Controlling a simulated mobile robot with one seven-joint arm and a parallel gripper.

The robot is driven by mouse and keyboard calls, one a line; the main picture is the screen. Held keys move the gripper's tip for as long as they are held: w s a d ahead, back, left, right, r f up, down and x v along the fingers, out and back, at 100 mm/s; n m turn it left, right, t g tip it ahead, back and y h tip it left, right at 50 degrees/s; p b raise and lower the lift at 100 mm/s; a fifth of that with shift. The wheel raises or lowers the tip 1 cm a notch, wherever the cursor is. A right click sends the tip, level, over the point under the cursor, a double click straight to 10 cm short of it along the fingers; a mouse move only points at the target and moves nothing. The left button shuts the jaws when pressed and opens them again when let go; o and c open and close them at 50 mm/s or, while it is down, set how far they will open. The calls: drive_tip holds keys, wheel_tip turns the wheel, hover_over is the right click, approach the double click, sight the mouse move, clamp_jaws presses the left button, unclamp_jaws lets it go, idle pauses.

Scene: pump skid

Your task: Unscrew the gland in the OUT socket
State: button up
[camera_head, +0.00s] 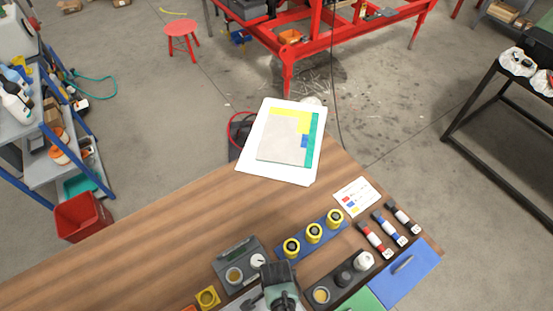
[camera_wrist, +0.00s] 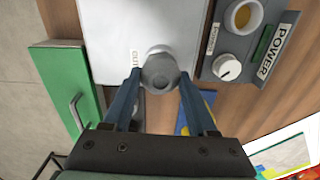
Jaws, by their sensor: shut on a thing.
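In the wrist view, a grey round gland (camera_wrist: 160,73) sits in a socket on a pale grey plate (camera_wrist: 108,35). The rotated lettering "OUT" (camera_wrist: 135,58) is printed beside it. My gripper (camera_wrist: 160,78) has its two blue fingers on either side of the gland and is shut on it. The fingers partly cover its sides, so any thread is hidden. In the head view, my gripper (camera_head: 280,293) is at the bottom edge of the picture, over the wooden bench, and hides the gland.
A dark POWER unit (camera_wrist: 238,48) with a white knob stands close to the right of the plate. A green panel with a handle (camera_wrist: 62,88) is at the left. On the bench are yellow-rimmed cups on a blue strip (camera_head: 333,229) and a dark holder (camera_head: 331,281).

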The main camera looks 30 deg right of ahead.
drive_tip(key=n, duration=0.3)
drive_tip(key=shift+n, duration=0.4)
drive_tip(key=n, duration=0.3)
drive_tip(key=shift+n, duration=0.3)
drive_tip(key=o, duration=1.4)
drive_tip(key=shift+s, duration=0.1)
drive_tip(key=m+p, duration=0.1)
drive_tip(key=m, duration=0.8)
